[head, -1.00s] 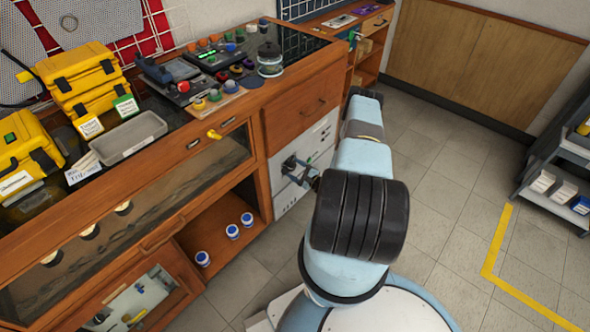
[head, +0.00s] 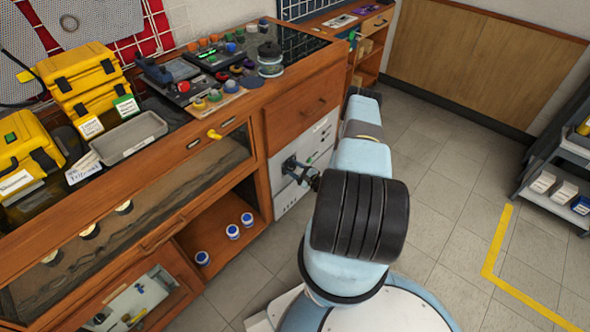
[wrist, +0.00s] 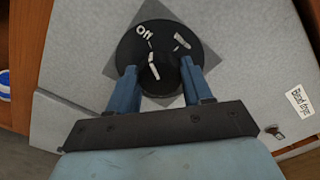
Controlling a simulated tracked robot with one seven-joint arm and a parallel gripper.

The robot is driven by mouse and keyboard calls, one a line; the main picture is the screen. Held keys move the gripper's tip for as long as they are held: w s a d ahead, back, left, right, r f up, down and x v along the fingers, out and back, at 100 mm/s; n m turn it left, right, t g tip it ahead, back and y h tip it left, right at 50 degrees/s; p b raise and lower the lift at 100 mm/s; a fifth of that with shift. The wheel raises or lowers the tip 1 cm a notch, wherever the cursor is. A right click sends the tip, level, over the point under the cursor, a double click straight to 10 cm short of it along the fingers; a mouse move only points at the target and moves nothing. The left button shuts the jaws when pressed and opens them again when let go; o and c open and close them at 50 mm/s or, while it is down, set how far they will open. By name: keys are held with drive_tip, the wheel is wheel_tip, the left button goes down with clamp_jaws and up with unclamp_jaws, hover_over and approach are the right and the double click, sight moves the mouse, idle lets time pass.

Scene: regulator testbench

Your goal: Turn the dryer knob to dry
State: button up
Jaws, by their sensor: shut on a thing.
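The dryer knob (wrist: 160,80) is black, with a white pointer line, on a round black dial (wrist: 165,38). The dial reads "Off" at its upper left and has another white mark at its upper right. The pointer line leans up and slightly left, towards the Off side. My gripper (wrist: 158,73) is shut on the knob, with one blue finger on each side of it. In the head view, my gripper (head: 302,172) is at the front of the white dryer (head: 290,197), and the knob is too small to read there.
A label (wrist: 300,102) and a small metal fitting (wrist: 274,132) are on the dryer face, right of the knob. A wooden bench (head: 300,105) surrounds the dryer, with an open shelf holding white jars (head: 232,231) to its left.

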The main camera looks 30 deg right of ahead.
drive_tip(key=shift+m, duration=0.4)
drive_tip(key=m, duration=1.1)
drive_tip(key=shift+m, duration=0.4)
drive_tip(key=m, duration=0.6)
drive_tip(key=shift+d, duration=0.15)
drive_tip(key=m, duration=0.5)
drive_tip(key=shift+d+f, duration=0.1)
drive_tip(key=shift+m, duration=0.3)
